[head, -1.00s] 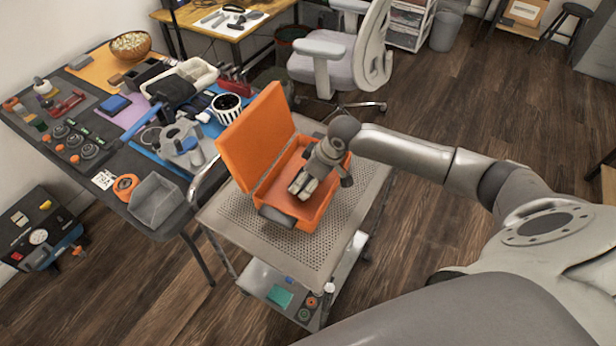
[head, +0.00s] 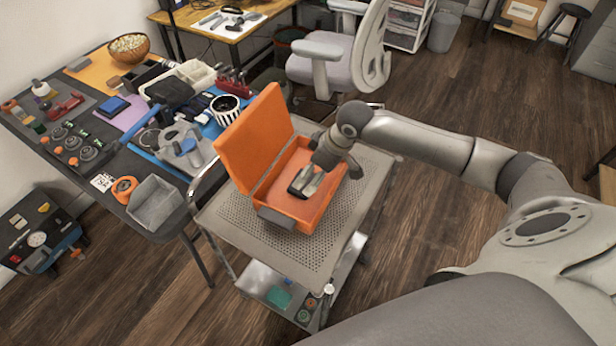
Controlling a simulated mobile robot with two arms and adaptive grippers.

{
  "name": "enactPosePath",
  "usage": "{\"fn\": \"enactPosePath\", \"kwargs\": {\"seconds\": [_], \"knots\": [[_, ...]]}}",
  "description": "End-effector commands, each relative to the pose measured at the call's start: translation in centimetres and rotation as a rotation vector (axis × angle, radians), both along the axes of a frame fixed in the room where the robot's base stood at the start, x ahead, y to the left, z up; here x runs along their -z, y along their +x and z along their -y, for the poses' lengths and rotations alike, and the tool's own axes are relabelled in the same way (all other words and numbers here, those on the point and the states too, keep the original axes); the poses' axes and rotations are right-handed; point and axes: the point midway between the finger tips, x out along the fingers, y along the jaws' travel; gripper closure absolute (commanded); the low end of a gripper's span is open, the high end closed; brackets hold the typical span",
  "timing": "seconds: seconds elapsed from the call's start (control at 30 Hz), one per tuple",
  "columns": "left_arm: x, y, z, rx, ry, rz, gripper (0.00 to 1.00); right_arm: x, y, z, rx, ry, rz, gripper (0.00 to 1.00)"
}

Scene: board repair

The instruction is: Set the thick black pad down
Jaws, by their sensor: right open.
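The thick black pad (head: 297,187) appears as a dark block inside the open orange case (head: 316,208), on the case's floor towards its left side. My right gripper (head: 308,182) reaches into the case from the upper right. Its fingers are open around or just above the pad; whether they touch it cannot be told. The gripper hides part of the pad and of the case's far right corner. My left gripper is not in view.
The case stands on a perforated metal cart (head: 238,230), its lid (head: 254,138) raised at the left. A workbench (head: 110,190) crowded with tools and a grey bin (head: 155,203) stands left of the cart. An office chair (head: 330,68) is behind. The cart top's front is clear.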

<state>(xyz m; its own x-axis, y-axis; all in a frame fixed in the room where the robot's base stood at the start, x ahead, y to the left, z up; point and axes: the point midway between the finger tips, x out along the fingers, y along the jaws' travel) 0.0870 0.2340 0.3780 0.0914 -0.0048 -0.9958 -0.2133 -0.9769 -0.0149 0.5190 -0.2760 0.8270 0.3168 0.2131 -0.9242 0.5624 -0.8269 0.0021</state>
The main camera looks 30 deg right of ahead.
Motion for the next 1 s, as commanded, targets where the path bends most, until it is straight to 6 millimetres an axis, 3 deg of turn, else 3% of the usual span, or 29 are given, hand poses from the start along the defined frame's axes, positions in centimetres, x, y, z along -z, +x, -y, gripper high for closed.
{"fn": "enactPosePath", "kwargs": {"seconds": [0.2, 0.4, 1.0], "knots": [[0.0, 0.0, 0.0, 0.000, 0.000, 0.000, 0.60, -4.2, -1.4, 1.0, -0.001, -0.003, 0.002, 0.03], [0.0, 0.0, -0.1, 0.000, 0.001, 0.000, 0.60, -6.1, -2.1, 1.4, 0.000, 0.000, 0.000, 0.03], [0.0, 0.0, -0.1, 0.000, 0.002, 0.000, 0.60, -6.4, -2.2, 1.4, 0.001, 0.001, -0.001, 0.03]]}}
